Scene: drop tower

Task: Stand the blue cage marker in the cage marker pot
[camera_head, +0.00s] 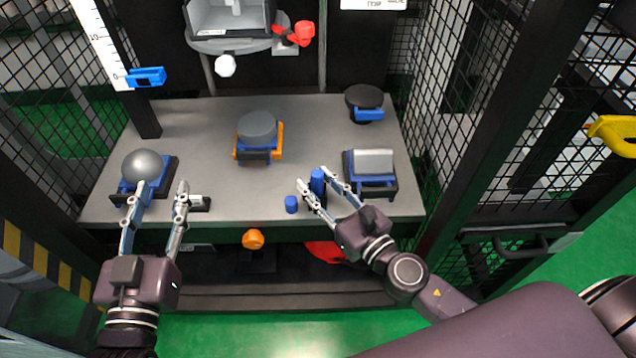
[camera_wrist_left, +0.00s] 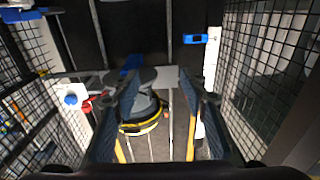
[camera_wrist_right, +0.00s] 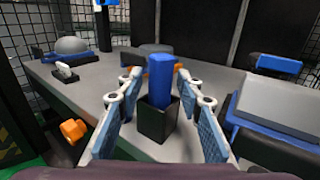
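The blue cage marker (camera_head: 317,178) stands upright in the dark square cage marker pot, near the table's front edge. In the right wrist view, the blue marker (camera_wrist_right: 160,82) rises out of the open top of the black pot (camera_wrist_right: 155,122). My right gripper (camera_head: 313,177) is open, with its fingers apart on either side of the marker and pot. Gaps show between the fingers and the marker. My left gripper (camera_head: 161,186) is open and empty over the table's front left part. The marker's lower end is hidden inside the pot.
A grey dome on a blue holder (camera_head: 143,167) is at left, a grey disc (camera_head: 257,127) mid-table, and a grey block (camera_head: 373,162) right. Mesh cage walls flank the table (camera_head: 220,208).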

